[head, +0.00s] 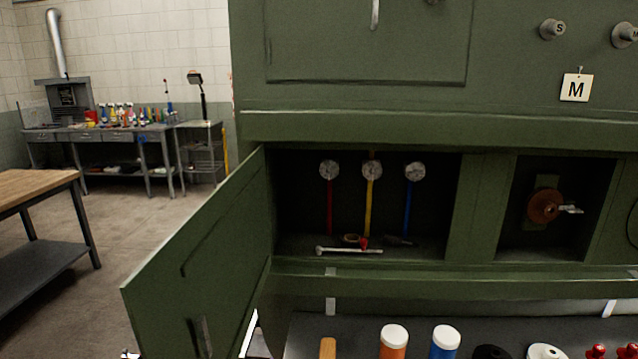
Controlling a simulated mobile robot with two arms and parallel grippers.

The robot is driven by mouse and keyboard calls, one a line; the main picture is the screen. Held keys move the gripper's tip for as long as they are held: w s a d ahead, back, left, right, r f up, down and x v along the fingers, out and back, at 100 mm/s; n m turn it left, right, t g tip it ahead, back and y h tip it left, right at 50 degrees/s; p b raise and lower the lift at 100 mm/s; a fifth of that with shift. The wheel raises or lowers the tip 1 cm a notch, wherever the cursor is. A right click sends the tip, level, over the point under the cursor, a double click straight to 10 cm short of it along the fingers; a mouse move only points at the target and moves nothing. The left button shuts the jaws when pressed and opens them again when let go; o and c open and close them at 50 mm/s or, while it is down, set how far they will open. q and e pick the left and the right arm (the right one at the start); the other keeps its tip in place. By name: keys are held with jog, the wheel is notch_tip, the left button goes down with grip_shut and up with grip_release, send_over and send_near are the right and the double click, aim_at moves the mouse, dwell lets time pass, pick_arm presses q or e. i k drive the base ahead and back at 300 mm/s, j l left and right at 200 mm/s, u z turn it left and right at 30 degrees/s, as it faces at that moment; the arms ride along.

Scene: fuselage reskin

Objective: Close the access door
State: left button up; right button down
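The access door (200,265) is a green panel hinged at the left side of an open bay (290,215) in the green fuselage wall. It stands wide open, swung out toward the lower left, with a dark slot near its lower end. Inside the bay are three round gauges on red, yellow and blue stems. Neither gripper can be made out. Small pale pieces show at the bottom edge by the door, too cut off to identify.
A second bay (540,215) to the right holds a reddish-brown round part. Below, a dark shelf (465,330) carries orange and blue bottles with white caps and other items. A wood-topped table (35,187) stands at left; open floor lies between it and the door.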

aim_at(217, 265)
jog(key=i+j+z, duration=0.2)
jog(key=j, duration=0.25)
jog(key=j+z, duration=0.25)
jog(key=j, duration=0.25)
jog(key=i+j+z, duration=0.2)
jog(key=j, duration=0.3)
jog(key=k+l, duration=0.05)
jog(key=k, duration=0.05)
